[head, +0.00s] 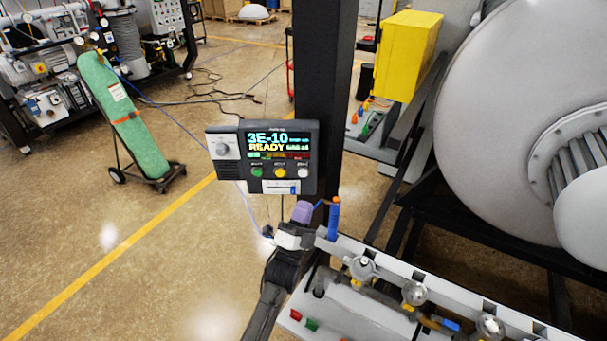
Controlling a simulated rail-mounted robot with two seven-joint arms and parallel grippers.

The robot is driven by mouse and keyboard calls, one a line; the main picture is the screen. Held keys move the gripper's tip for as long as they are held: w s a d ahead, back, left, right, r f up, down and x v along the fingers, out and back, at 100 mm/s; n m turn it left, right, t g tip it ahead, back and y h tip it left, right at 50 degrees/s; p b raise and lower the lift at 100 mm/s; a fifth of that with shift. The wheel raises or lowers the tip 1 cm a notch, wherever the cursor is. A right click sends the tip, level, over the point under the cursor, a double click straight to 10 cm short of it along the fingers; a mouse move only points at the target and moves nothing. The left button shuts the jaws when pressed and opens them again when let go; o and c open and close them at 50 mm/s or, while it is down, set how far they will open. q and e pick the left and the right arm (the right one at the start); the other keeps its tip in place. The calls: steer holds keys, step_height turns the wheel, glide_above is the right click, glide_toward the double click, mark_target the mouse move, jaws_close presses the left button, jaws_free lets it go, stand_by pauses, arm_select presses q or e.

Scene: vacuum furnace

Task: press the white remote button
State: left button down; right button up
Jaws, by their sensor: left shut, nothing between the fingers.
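The white button (303,172) is the rightmost of three round buttons on the dark control box (226,167). To its left are a yellow button and a green button. The box is at the black post, and its lit screen (278,144) reads 3E-10 READY. My left gripper (303,209) comes up from below with purple fingers, shut and empty. Its tips appear just below the box's lower edge, under the white button, with a visible gap to the button. I cannot tell the depth between them. My right gripper is out of view.
A black post (322,60) rises behind the box. A grey bench (365,315) with several round valves and a blue upright piece (334,220) is close to the gripper's right. A large grey vessel (495,110) fills the right.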

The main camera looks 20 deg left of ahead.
mark_target(303, 173)
arm_select(q)
steer(key=shift+m, duration=0.3)
steer(key=shift+w, duration=0.1)
steer(key=w+a+b, duration=0.1)
steer(key=w+b, duration=0.1)
steer(key=w+a+b, duration=0.1)
steer(key=w+b, duration=0.1)
steer(key=w, duration=0.1)
steer(key=w+a+b, duration=0.1)
steer(key=w+b, duration=0.2)
stand_by(0.5)
stand_by(0.4)
stand_by(0.7)
stand_by(0.8)
steer(key=shift+w, duration=0.1)
